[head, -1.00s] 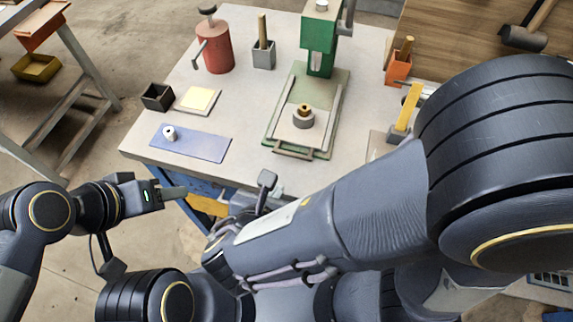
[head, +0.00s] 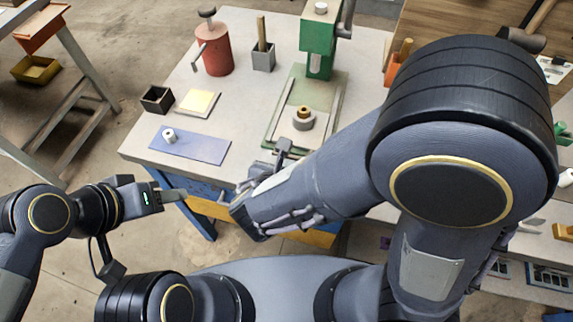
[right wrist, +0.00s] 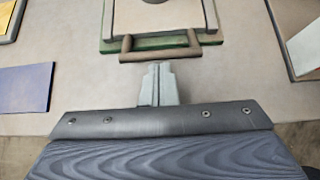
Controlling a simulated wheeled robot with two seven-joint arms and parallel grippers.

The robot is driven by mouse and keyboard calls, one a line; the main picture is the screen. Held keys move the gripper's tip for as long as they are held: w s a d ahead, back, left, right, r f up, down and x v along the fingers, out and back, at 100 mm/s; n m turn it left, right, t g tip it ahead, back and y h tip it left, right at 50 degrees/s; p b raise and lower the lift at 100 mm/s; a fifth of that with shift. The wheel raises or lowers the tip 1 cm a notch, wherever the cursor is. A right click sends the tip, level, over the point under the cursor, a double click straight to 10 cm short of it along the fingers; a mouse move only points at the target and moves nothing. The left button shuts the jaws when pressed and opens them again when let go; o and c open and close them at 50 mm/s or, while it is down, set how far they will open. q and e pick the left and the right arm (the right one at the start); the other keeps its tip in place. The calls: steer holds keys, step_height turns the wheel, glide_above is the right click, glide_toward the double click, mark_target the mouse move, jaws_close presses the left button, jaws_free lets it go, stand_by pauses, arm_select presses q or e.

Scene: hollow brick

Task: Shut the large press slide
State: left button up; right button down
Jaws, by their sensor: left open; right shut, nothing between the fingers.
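The green press (head: 318,45) stands at the back of the bench. Its slide (head: 285,123) is a pale plate in a green frame, bearing a grey ring with a brass piece (head: 303,115). In the right wrist view the slide's brown bar handle (right wrist: 160,55) sticks out at the front of the frame. My right gripper (right wrist: 158,68) is shut and empty, its tips right at the middle of the handle's near side; I cannot tell if they touch. In the head view my right arm hides the handle. My left gripper (head: 178,195) is open, off the bench's front-left edge.
A blue mat (head: 195,146) with a small white part lies left of the press. A black box (head: 157,98), a red canister (head: 214,52) and a grey holder (head: 263,57) stand behind it. An orange holder (head: 393,70) stands to the right.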

mark_target(301, 126)
steer(key=w+d, duration=0.1)
steer(key=w, duration=0.2)
steer(key=w+d+b, duration=0.1)
steer(key=w, duration=0.2)
steer(key=w+d, duration=0.1)
steer(key=w, duration=0.3)
steer(key=shift+w+d, duration=0.1)
steer(key=shift+d, duration=0.1)
steer(key=shift+w+d+b, duration=0.1)
steer(key=shift+w+b, duration=0.15)
steer(key=shift+b, duration=0.05)
steer(key=shift+r, duration=0.1)
steer(key=shift+r, duration=0.1)
